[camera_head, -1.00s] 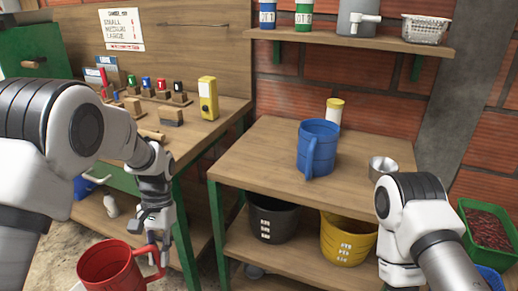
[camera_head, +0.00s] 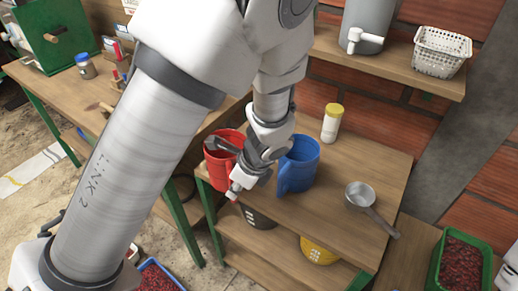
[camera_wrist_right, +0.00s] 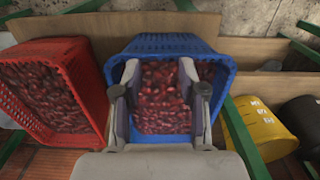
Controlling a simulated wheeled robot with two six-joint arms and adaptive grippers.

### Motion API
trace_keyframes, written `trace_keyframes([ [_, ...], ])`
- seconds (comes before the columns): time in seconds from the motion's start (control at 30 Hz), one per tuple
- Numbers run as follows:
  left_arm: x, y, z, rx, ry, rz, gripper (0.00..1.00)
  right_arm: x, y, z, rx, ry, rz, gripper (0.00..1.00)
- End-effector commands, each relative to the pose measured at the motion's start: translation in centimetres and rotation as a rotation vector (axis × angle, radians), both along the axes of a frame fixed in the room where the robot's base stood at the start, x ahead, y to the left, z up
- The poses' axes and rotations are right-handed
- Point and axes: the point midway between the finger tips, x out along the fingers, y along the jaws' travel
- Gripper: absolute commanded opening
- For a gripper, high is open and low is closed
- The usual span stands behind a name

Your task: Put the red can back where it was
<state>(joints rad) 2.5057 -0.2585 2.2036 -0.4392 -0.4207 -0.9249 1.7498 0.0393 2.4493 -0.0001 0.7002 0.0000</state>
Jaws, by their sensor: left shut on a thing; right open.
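The red can (camera_head: 222,158), a jug with a wide open top, is at the left end of the middle table, left of the blue jug (camera_head: 301,163). My left gripper (camera_head: 234,192) is shut on the red can at its right side. The gripper and wrist hide part of the can, and I cannot tell whether its base touches the tabletop. My right gripper (camera_wrist_right: 160,80) is open and empty in the right wrist view, over a blue crate (camera_wrist_right: 222,62) of red cherries.
The middle table (camera_head: 340,205) also bears a yellow-lidded jar (camera_head: 332,124) and a metal saucepan (camera_head: 362,196). A black bucket (camera_head: 260,217) and a yellow bucket (camera_head: 318,250) stand on its lower shelf. A red crate (camera_wrist_right: 90,62) sits beside the blue crate.

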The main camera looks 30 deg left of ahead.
Motion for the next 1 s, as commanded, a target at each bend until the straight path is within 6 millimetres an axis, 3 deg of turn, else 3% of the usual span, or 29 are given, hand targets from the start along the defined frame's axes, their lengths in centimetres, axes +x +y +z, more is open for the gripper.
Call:
trace_keyframes([
  [0.57,13.8,3.4,-1.2,-0.001,-0.004,0.006,0.00,0.0,0.0,2.3,0.000,0.000,-0.001,0.41],
  [0.67,14.5,3.6,-1.7,0.001,-0.001,0.006,0.00,0.0,0.0,2.5,0.000,0.001,-0.001,0.41],
  [0.87,14.5,3.7,-4.7,0.001,0.002,0.004,0.00,0.0,0.0,3.2,0.000,0.001,-0.001,0.41],
  [1.0,14.6,3.6,-5.0,0.000,-0.003,0.004,0.00,0.0,0.0,3.1,0.000,0.001,-0.001,0.41],
])
